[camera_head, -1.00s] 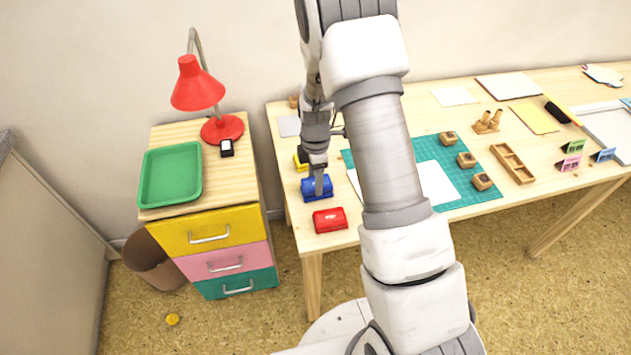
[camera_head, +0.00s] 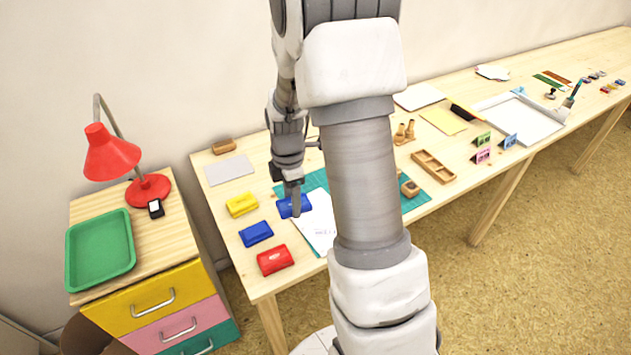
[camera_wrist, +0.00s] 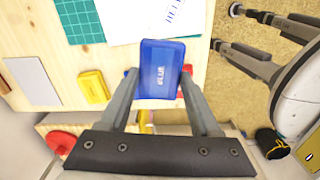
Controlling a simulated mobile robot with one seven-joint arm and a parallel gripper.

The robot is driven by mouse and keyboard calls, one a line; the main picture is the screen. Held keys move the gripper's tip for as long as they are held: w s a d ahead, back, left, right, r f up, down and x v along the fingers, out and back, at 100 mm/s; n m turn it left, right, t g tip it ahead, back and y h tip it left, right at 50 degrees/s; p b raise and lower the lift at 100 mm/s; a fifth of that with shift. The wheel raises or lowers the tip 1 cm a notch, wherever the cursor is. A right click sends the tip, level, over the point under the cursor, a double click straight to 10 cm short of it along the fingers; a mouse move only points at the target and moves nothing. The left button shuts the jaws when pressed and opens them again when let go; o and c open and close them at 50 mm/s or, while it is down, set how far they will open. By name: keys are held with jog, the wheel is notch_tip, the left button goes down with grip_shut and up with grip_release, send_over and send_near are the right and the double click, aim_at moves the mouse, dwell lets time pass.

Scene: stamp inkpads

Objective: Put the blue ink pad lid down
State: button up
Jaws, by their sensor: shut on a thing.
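The blue ink pad lid (camera_head: 293,207) is held by my gripper (camera_head: 296,190), over the left edge of the green mat and white paper in the head view. The blue ink pad (camera_head: 256,233) stays on the table, left of and nearer than the lid.
A yellow ink pad (camera_head: 242,204) and a red ink pad (camera_head: 274,260) stand beside the blue one. A grey sheet (camera_head: 229,170) and a wooden block (camera_head: 223,146) lie behind. The green mat (camera_head: 416,195) bears white paper (camera_head: 313,225). Bare wood shows around the pads.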

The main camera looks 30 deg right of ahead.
jog(key=shift+w+a+m, duration=0.1)
jog(key=shift+a+m, duration=0.45)
jog(key=shift+m, duration=0.25)
jog(key=a+f+m, duration=0.1)
jog(key=a+m, duration=0.6)
jog(key=m, duration=0.7)
jog(key=shift+a+m, duration=0.2)
jog(key=shift+m, duration=0.2)
